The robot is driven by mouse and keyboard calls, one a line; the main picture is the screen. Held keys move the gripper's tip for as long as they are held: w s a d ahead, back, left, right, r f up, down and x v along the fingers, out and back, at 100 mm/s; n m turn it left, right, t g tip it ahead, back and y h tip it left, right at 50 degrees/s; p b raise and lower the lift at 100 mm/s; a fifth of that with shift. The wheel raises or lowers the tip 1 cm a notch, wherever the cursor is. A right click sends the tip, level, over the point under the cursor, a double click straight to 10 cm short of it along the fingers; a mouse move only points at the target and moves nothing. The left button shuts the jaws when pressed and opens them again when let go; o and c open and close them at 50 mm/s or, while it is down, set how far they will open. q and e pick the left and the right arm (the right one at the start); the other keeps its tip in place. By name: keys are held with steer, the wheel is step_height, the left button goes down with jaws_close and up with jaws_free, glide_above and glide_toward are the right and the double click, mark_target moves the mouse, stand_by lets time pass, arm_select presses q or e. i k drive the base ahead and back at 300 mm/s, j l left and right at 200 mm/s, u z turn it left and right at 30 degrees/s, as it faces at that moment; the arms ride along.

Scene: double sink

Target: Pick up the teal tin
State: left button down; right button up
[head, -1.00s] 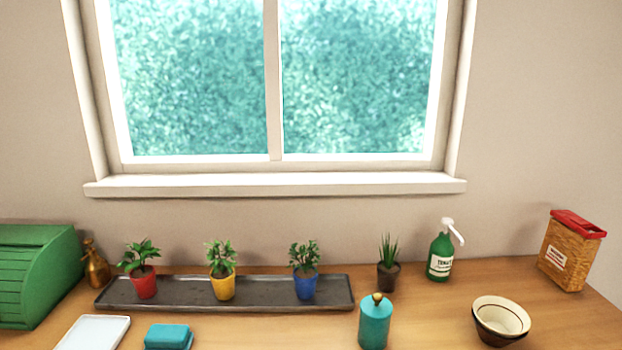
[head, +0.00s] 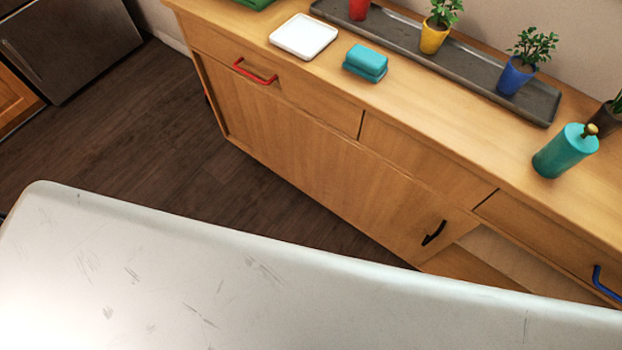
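The teal tin (head: 565,152) is a cylinder with a small gold-brown knob on its lid. It stands on the wooden counter (head: 447,128) at the right of the head view, near the front edge and in front of the dark tray's right end. A flat teal block-like item (head: 366,63), possibly a lidded dish, lies further left on the counter. Neither of my grippers is in view.
A dark tray (head: 400,31) holds red, yellow and blue potted plants behind the tin. A white square plate (head: 304,36) lies at the left. Drawers with red (head: 254,73) and blue handles line the counter front. A pale scratched surface, possibly my own body, fills the foreground.

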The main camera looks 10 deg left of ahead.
mark_target(555, 157)
steer(key=z, duration=1.25)
